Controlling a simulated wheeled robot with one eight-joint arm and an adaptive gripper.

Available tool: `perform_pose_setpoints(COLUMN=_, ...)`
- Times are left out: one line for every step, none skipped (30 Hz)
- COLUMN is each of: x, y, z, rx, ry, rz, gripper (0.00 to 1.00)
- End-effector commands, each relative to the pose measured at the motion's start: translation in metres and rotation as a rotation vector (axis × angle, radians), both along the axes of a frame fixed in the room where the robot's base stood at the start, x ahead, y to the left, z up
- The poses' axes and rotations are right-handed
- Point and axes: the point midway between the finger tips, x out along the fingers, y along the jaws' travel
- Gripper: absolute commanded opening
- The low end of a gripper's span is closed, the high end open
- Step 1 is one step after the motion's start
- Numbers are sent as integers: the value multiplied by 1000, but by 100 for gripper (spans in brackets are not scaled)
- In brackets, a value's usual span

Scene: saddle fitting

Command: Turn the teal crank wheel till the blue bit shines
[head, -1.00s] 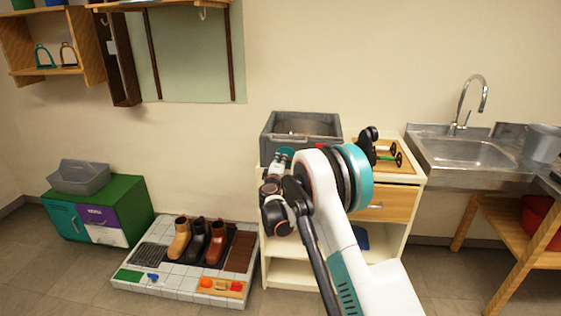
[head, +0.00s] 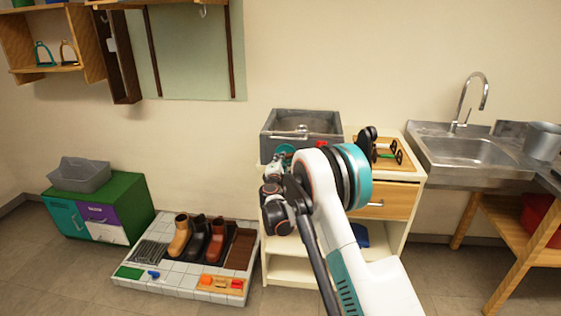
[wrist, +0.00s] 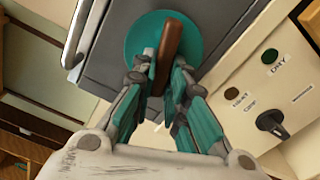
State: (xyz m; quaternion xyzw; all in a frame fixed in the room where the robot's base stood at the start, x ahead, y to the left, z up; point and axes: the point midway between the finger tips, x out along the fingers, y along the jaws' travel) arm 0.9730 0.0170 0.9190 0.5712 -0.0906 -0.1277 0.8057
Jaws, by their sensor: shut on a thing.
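The teal crank wheel (wrist: 192,38) is a flat disc on the side of a grey box, with a brown handle (wrist: 168,50) standing out from it. In the wrist view my gripper (wrist: 160,75) is shut on this handle, one finger on each side. In the head view the wheel (head: 286,150) shows only in part, at the box's front, behind my gripper and arm. I cannot make out a shining blue bit in either view.
The grey box (head: 268,150) stands on a cream cabinet (head: 410,205). Beside the wheel is a pale panel with a dark green lamp (wrist: 270,56), a brownish lamp (wrist: 239,93) and a black knob (wrist: 270,122). A boot tray (head: 165,288) lies on the floor, left.

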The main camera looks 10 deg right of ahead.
Motion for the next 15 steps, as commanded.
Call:
perform_pose_setpoints(x=0, y=1, z=-1, rx=1, ry=0, rz=2, gripper=0)
perform_pose_setpoints(x=0, y=1, z=-1, rx=1, ry=0, rz=2, gripper=0)
perform_pose_setpoints(x=0, y=1, z=-1, rx=1, ry=0, rz=2, gripper=0)
perform_pose_setpoints(x=0, y=1, z=-1, rx=1, ry=0, rz=2, gripper=0)
perform_pose_setpoints(x=0, y=1, z=-1, rx=1, ry=0, rz=2, gripper=0)
perform_pose_setpoints(x=0, y=1, z=-1, rx=1, ry=0, rz=2, gripper=0)
perform_pose_setpoints(x=0, y=1, z=-1, rx=2, ry=0, rz=2, gripper=0)
perform_pose_setpoints(x=0, y=1, z=-1, rx=2, ry=0, rz=2, gripper=0)
perform_pose_setpoints(x=0, y=1, z=-1, rx=2, ry=0, rz=2, gripper=18)
perform_pose_setpoints(x=0, y=1, z=-1, rx=2, ry=0, rz=2, gripper=25)
perform_pose_setpoints(x=0, y=1, z=-1, rx=2, ry=0, rz=2, gripper=31)
perform_pose_setpoints(x=0, y=1, z=-1, rx=1, ry=0, rz=2, gripper=33)
perform_pose_setpoints(x=0, y=1, z=-1, rx=1, ry=0, rz=2, gripper=33)
perform_pose_setpoints(x=0, y=1, z=-1, rx=1, ry=0, rz=2, gripper=33)
perform_pose_setpoints(x=0, y=1, z=-1, rx=1, ry=0, rz=1, gripper=33)
